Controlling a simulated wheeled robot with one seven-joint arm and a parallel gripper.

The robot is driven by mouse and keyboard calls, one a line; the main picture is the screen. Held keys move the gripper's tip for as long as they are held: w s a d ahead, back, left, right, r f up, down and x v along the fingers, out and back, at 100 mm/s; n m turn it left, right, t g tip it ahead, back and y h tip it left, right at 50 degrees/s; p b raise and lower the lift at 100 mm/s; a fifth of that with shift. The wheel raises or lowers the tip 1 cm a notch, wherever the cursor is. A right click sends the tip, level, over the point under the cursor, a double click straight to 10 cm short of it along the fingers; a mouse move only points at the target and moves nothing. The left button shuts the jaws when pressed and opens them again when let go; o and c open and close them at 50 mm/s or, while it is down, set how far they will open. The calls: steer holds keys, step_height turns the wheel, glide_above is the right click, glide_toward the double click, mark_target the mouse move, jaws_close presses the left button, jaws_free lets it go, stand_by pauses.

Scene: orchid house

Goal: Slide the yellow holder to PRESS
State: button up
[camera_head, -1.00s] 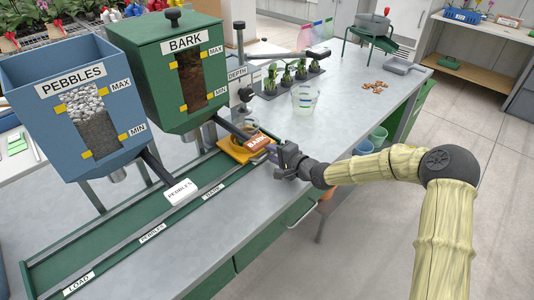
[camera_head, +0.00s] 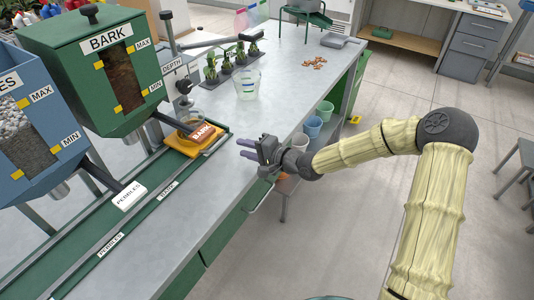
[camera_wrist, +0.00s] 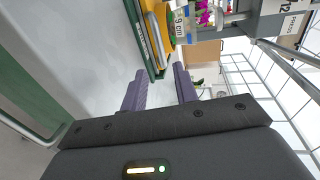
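The yellow holder (camera_head: 183,146) sits on the green rail (camera_head: 150,190), just past the rail's BARK label (camera_head: 168,190). The brown BARK tag (camera_head: 202,132) at the chute end hangs over it, and something clear and round shows partly behind the tag.
The green BARK hopper (camera_head: 95,75) and blue PEBBLES hopper (camera_head: 32,130) stand behind the rail. The DEPTH post (camera_head: 172,65) rises behind the holder. A clear cup (camera_head: 246,84) and potted seedlings (camera_head: 228,62) stand farther back. The bench between gripper and rail is clear.

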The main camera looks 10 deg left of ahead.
steer(key=v, duration=0.7)
steer(key=shift+d, duration=0.1)
steer(key=shift+p, duration=0.3)
steer(key=s+d+n+g+h+p, duration=0.1)
steer(key=s+d+n+h+p, duration=0.4)
steer(key=d+h, duration=0.65)
steer(key=s+d+r+g+h+p, duration=0.2)
steer(key=s+d+r+p, duration=0.3)
steer(key=s+d+r, duration=0.6)
steer(key=shift+s+d+r+h+p, duration=0.2)
steer(key=shift+s+d+h+p, duration=0.25)
steer(key=shift+s+d, duration=0.7)
